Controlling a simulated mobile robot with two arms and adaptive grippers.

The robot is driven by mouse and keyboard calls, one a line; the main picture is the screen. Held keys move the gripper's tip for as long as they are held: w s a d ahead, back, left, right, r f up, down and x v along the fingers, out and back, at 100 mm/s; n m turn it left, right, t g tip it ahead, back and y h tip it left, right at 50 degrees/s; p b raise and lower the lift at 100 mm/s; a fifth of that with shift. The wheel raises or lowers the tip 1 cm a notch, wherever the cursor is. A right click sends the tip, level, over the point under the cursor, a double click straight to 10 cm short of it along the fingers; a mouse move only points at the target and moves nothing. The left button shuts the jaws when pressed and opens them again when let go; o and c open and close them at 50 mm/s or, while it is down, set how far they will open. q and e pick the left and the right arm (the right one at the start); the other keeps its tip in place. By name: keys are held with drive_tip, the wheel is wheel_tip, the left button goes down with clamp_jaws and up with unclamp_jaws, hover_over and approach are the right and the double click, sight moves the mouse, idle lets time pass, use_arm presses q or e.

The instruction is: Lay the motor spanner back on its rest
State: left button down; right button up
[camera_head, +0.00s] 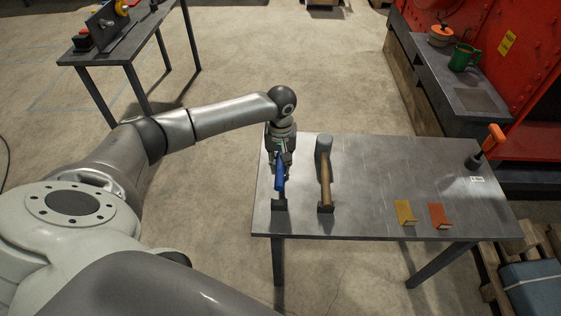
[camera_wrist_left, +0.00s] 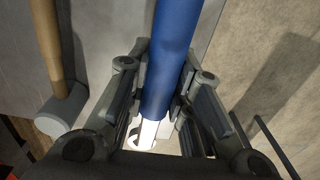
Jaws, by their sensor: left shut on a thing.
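The motor spanner (camera_head: 280,185) has a blue handle and lies along the left side of the grey table, pointing front to back. My left gripper (camera_head: 281,160) is shut on it from above. The left wrist view shows the blue handle (camera_wrist_left: 172,60) between the two fingers (camera_wrist_left: 166,90), with a bright metal part (camera_wrist_left: 148,134) below it. A small dark rest (camera_head: 279,205) stands on the table at the handle's front end. I cannot tell whether the handle touches it. The spanner's far end is hidden by the gripper. My right gripper is not in view.
A hammer (camera_head: 326,185) with a wooden handle lies close to the right, also in the left wrist view (camera_wrist_left: 48,45). A yellow bracket (camera_head: 404,212) and an orange bracket (camera_head: 439,215) stand farther right. An orange-handled tool (camera_head: 491,140) stands at the table's right end. The table's middle is clear.

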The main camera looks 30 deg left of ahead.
use_arm(q)
drive_tip(key=shift+r+p, duration=0.2)
drive_tip(key=shift+p, duration=0.25)
drive_tip(key=shift+s+p, duration=0.1)
drive_tip(key=shift+p, duration=0.4)
wheel_tip(320, 180, down, 4)
drive_tip(key=shift+f+b, duration=0.25)
drive_tip(key=shift+b, duration=0.95)
drive_tip(key=shift+f+b, duration=0.35)
drive_tip(key=shift+f, duration=0.55)
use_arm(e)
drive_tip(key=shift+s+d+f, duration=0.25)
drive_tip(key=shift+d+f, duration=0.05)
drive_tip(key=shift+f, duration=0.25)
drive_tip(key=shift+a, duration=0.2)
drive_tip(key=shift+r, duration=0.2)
use_arm(q)
drive_tip(key=shift+p, duration=0.55)
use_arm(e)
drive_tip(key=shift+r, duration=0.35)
